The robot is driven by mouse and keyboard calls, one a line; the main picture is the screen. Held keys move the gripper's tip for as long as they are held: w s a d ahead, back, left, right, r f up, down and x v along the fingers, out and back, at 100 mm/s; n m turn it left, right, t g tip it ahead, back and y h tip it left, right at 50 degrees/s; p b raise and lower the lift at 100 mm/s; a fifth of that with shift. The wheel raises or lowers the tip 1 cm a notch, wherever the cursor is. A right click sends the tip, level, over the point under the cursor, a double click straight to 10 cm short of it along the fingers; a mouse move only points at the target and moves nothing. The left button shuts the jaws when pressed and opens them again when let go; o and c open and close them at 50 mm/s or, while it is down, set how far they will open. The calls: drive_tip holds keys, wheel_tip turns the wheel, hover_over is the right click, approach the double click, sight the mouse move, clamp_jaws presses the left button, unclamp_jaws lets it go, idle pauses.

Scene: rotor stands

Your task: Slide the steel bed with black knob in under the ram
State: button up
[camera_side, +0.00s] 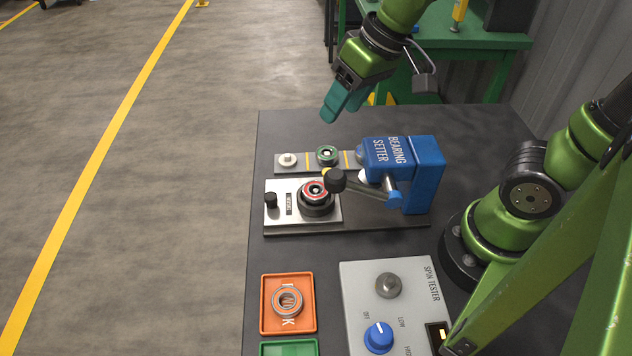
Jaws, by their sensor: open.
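The steel bed (278,218) lies on a dark base plate to the left of the blue bearing setter press (424,170). Its black knob (271,200) stands at the bed's left end. A dark round holder (318,209) on the bed carries a part with a red ring (315,190). The bed sits out to the left of the press head, and the ram under the head is mostly hidden by the lever (360,186). My gripper (343,108) has teal fingers, is open and empty, and hangs in the air behind the bed, apart from it.
The lever's black ball (335,180) hangs close to the red-ringed part. A strip (307,162) behind the bed holds a pale part and a green-ringed part. In front are an orange tray (265,328) with a bearing, a green tray (288,348) and the spin tester (358,290).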

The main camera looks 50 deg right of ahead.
sight(270, 195)
drive_tip(key=w+a+f+n+g+h, duration=0.2)
drive_tip(key=w+a+f+n+g, duration=0.15)
drive_tip(key=w+a+n, duration=0.8)
drive_tip(key=shift+n+g, duration=0.25)
drive_tip(key=shift+n, duration=0.3)
drive_tip(key=f, duration=0.5)
drive_tip(key=s+d+f, duration=0.1)
drive_tip(key=f, duration=0.4)
drive_tip(key=s+f, duration=0.1)
drive_tip(key=f, duration=0.4)
drive_tip(key=shift+s+d+f, duration=0.2)
drive_tip(key=shift+d, duration=0.1)
clamp_jaws()
